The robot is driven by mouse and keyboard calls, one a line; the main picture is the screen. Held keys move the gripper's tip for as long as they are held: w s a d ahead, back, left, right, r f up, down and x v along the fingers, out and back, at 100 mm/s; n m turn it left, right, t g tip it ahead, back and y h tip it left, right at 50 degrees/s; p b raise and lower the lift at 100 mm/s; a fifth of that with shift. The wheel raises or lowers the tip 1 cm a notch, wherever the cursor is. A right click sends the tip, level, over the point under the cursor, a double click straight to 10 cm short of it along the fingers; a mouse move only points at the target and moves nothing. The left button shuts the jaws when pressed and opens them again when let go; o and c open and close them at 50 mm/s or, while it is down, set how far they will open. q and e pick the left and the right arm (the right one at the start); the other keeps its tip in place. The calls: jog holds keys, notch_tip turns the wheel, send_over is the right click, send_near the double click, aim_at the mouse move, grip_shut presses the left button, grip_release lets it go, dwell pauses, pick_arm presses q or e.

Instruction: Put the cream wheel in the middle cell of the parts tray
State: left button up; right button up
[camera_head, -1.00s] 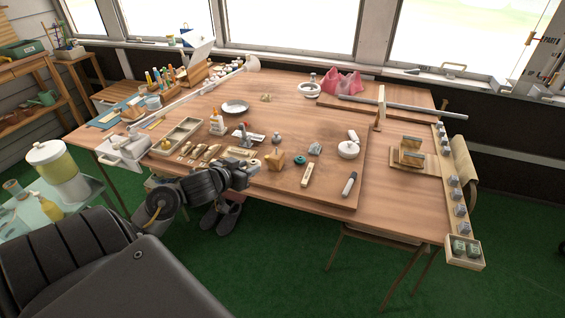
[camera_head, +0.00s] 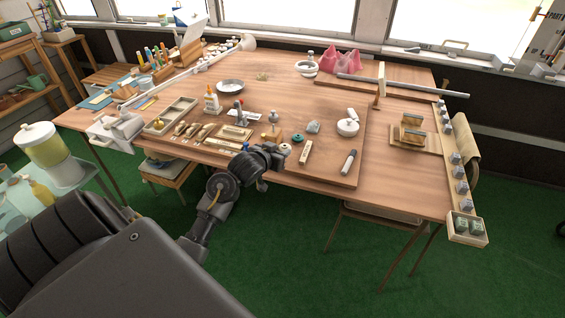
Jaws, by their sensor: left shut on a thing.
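My left gripper (camera_head: 280,153) is shut at the front edge of the work board. A small cream round piece, seemingly the cream wheel (camera_head: 286,148), shows at its fingertips. The fingers and much of the piece are hidden by the dark wrist. The parts tray, a long shallow pale box with cells (camera_head: 179,119), lies on the left of the table, well left of the gripper. Something small and tan shows in its near end; its middle cell looks empty. My right gripper is out of view.

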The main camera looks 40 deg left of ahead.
pick_arm(q)
jog(key=shift+w+f, duration=0.1)
jog(key=shift+f, duration=0.05)
jog(key=f, duration=0.3)
jog(key=shift+w+d+f, duration=0.15)
jog(key=shift+w+d, duration=0.05)
jog(key=shift+w, duration=0.1)
jog(key=shift+f, duration=0.25)
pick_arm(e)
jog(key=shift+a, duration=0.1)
pick_arm(q)
jog(key=shift+f, duration=0.1)
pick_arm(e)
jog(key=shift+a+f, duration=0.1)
pick_arm(q)
jog(key=o, duration=1)
jog(key=shift+o, duration=0.2)
